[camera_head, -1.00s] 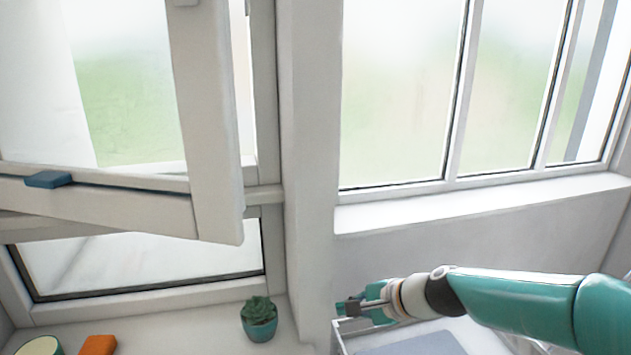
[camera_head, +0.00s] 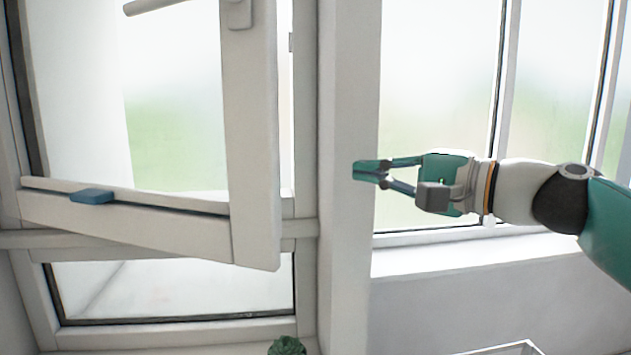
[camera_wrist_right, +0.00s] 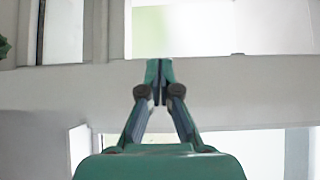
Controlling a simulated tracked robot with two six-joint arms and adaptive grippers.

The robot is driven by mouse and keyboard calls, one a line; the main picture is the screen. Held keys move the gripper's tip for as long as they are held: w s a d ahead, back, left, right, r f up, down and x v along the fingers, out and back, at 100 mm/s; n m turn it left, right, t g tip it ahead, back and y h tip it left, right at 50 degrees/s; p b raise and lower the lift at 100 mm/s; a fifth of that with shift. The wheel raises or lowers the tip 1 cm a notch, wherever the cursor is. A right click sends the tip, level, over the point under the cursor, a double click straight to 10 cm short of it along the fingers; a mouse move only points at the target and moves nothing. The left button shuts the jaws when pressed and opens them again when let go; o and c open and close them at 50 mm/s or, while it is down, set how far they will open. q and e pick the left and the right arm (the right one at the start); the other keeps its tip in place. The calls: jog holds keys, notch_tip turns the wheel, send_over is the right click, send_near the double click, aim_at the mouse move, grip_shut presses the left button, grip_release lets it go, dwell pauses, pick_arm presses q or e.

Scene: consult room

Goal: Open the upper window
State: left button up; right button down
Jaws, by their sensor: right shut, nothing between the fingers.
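The upper window (camera_head: 252,150) is a white-framed sash at the left of the head view. It stands swung inward, its right edge clear of the fixed frame. A white handle (camera_head: 240,12) shows at the top of its right stile. My right gripper (camera_head: 368,171) is shut and empty, to the right of the sash and in front of the white wall post. It touches nothing that I can see. In the right wrist view its fingertips (camera_wrist_right: 159,72) meet in front of a pale horizontal band.
Below is a lower fixed pane (camera_head: 170,289). A plant (camera_head: 287,346) stands on the sill, and a white-rimmed tray (camera_head: 515,349) is at the bottom right. Another window (camera_head: 440,90) is behind my right arm.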

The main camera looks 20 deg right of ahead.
jog(key=w+a+p, duration=0.3)
jog(key=w+a, duration=0.2)
jog(key=a, duration=0.4)
jog(key=shift+w+r+n+y+p, duration=0.3)
jog(key=shift+r+p, duration=0.05)
jog(key=shift+s, duration=0.2)
